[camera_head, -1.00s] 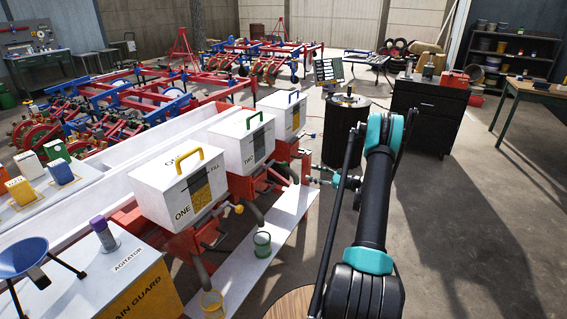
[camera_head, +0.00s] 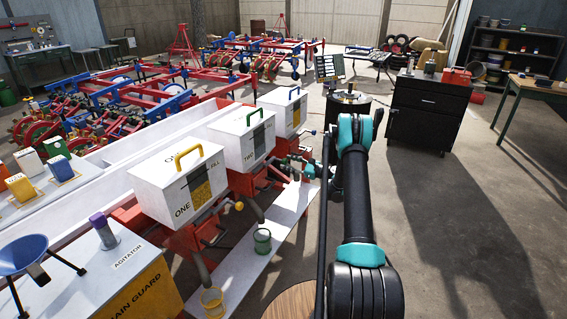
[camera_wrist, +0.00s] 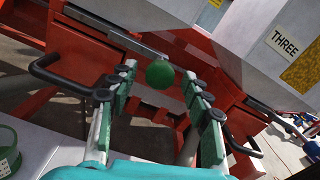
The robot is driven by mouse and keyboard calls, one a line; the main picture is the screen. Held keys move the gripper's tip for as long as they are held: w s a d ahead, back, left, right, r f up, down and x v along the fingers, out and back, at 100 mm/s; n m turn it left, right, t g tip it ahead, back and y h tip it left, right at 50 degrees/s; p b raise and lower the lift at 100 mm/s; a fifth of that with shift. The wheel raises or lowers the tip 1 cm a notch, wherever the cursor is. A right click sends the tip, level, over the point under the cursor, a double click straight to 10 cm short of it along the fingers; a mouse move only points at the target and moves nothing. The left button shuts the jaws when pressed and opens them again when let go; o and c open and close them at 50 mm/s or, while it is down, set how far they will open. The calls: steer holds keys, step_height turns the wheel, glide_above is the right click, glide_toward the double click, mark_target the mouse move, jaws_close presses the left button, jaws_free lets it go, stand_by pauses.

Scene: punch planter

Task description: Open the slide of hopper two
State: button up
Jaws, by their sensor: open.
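Hopper two (camera_head: 245,138) is a white box with a green lid handle, in the middle of the row in the head view. In the wrist view a green ball knob (camera_wrist: 160,74) sits at the end of a grey flat bar (camera_wrist: 116,36) that runs up to the left under a white hopper. My gripper (camera_wrist: 158,72) is open, with the knob between and just beyond its fingertips, not gripped. In the head view my gripper (camera_head: 292,168) is small and partly hidden in front of hopper two's right side.
Hopper one (camera_head: 182,185) stands nearer and hopper three (camera_head: 285,110) farther along the row. Black bent handles (camera_wrist: 45,68) flank the fingers on the red frame. A green cup (camera_head: 262,240) stands on the white board below. A black drum is behind my arm.

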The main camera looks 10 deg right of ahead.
steer(key=shift+x, duration=1.55)
jaws_close()
